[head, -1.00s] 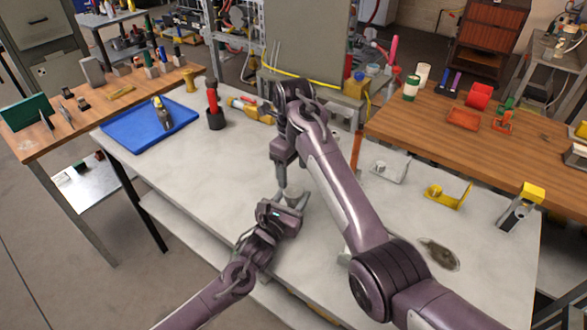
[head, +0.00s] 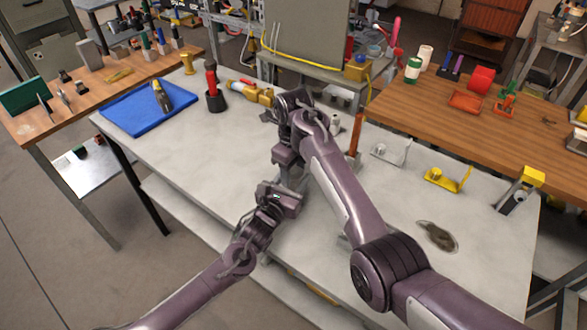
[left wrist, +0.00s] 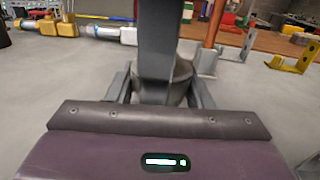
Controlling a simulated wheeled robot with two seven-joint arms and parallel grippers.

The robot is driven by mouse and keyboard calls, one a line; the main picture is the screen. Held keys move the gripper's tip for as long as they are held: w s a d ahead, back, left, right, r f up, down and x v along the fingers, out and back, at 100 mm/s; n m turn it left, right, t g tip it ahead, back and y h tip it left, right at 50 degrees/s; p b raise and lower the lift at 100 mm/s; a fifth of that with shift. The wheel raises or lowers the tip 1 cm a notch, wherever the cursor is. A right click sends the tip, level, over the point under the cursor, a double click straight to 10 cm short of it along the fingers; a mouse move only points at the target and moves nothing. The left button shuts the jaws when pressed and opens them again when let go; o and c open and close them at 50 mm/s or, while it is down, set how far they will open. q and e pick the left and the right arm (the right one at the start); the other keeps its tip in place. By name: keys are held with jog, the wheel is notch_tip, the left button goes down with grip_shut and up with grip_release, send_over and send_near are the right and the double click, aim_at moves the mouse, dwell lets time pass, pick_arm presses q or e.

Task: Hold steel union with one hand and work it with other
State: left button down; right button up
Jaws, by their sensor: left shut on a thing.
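The steel union (left wrist: 179,88) shows in the left wrist view as a grey round piece between the fingers of my left gripper (left wrist: 160,88). In the head view my left gripper (head: 298,182) is shut on it low over the grey bench; the union is mostly hidden there by the arms. My right gripper (head: 288,162) reaches down from above at the same spot. In the left wrist view its dark grey finger part (left wrist: 157,45) comes down onto or just in front of the union. Contact and its jaw opening cannot be made out.
A blue tray (head: 130,112) holds a yellow-and-grey tool. A red-handled tool (head: 211,78) stands in a black holder. Yellow fittings (head: 250,92) lie behind my arms. A yellow bracket (head: 445,180) and a dark stain (head: 437,236) are at right. The bench's front left is clear.

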jog(key=c, duration=0.4)
jog(key=n, duration=0.4)
dwell(0.9)
jog(key=o, duration=1.1)
jog(key=shift+r, duration=2.3)
pick_arm(q)
jog(key=c, duration=0.6)
grip_release()
